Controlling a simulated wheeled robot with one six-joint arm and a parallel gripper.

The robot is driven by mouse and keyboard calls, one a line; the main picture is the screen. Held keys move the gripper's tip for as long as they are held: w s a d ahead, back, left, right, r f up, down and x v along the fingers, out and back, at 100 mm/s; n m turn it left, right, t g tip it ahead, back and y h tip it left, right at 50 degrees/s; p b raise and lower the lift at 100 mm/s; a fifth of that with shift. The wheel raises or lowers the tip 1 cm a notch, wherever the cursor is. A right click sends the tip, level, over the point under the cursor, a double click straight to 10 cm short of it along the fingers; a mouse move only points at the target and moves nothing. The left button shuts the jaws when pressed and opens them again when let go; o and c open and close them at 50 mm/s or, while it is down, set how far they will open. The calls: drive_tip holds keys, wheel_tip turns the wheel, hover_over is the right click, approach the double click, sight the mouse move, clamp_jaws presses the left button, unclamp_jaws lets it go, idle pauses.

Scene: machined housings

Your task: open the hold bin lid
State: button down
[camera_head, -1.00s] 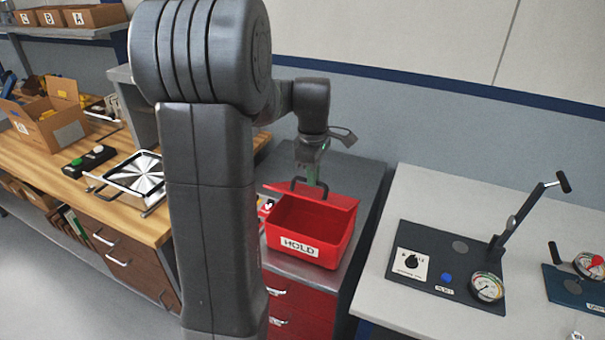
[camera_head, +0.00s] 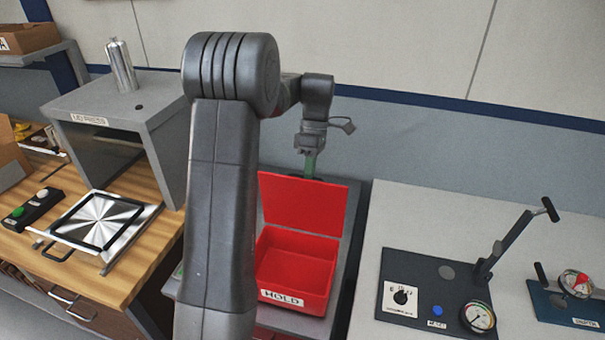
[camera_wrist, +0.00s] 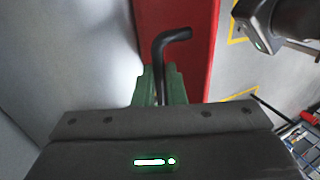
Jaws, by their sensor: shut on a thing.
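The red hold bin (camera_head: 292,272) stands on a grey-topped cabinet, with a white HOLD label on its front. Its red lid (camera_head: 303,202) is raised nearly upright along the back edge, and the inside shows empty. My gripper (camera_head: 310,165) is behind the top of the lid. In the wrist view my gripper's green fingers (camera_wrist: 160,88) are shut on the black lid handle (camera_wrist: 170,45), and the red lid (camera_wrist: 200,50) lies behind it. In the head view the lid hides the handle.
The grey wall is close behind the bin. A bench with a dark gauge fixture (camera_head: 440,290) and lever stands to the right. On the left wooden bench are a grey box stand (camera_head: 130,115), a framed metal plate (camera_head: 100,222) and a button box (camera_head: 32,207).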

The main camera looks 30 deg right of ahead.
drive_tip(key=shift+w+d+f+g+y, duration=0.9)
drive_tip(key=shift+w+d+f+y, duration=0.3)
drive_tip(key=shift+d, duration=0.25)
drive_tip(key=shift+w, duration=0.1)
drive_tip(key=c, duration=1.5)
unclamp_jaws()
drive_tip(key=shift+r, duration=0.15)
drive_tip(key=shift+r, duration=0.1)
